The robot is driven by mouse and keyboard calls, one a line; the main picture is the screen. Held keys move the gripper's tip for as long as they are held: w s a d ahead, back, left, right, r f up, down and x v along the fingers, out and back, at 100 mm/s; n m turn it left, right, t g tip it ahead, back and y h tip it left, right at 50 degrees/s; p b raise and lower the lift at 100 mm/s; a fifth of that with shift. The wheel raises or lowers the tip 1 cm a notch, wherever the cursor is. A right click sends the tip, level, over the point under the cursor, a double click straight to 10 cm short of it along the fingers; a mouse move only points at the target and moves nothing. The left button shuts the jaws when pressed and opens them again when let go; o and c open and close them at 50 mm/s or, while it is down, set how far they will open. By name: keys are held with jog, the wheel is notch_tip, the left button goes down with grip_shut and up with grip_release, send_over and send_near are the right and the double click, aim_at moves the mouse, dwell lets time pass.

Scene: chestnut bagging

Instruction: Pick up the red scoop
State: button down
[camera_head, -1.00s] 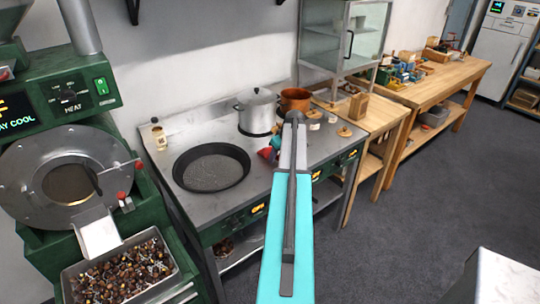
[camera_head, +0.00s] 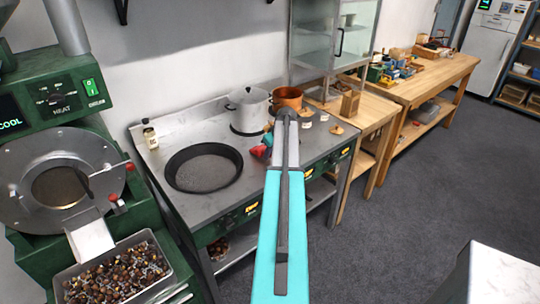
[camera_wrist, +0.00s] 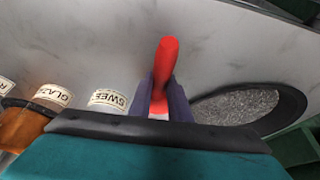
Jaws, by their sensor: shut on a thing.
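The red scoop (camera_wrist: 166,66) shows in the wrist view as a red handle standing up between the dark fingers of my gripper (camera_wrist: 162,96). The fingers are shut on it. Its lower part is hidden behind the gripper body. In the head view the red scoop (camera_head: 258,152) is a small red patch just left of my arm's end, over or on the steel stove top. My gripper there is mostly hidden by the arm. I cannot tell whether the scoop touches the stove.
A dark round pan (camera_head: 203,168) sits left of the scoop on the stove (camera_head: 160,150). A steel pot (camera_head: 248,108) and a copper pot (camera_head: 288,98) stand behind. Labelled containers (camera_wrist: 108,99) are close left in the wrist view. A green roaster (camera_head: 60,110) stands at left.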

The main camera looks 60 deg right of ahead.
jog(key=shift+r+b, duration=0.35)
jog(key=shift+r, duration=0.15)
jog(key=shift+r+b, duration=0.45)
jog(key=shift+r, duration=0.4)
jog(key=s+r+b, duration=0.1)
jog(key=s+b, duration=0.4)
jog(key=s, duration=1.1)
jog(key=shift+r, duration=0.4)
jog(key=shift+a, duration=0.1)
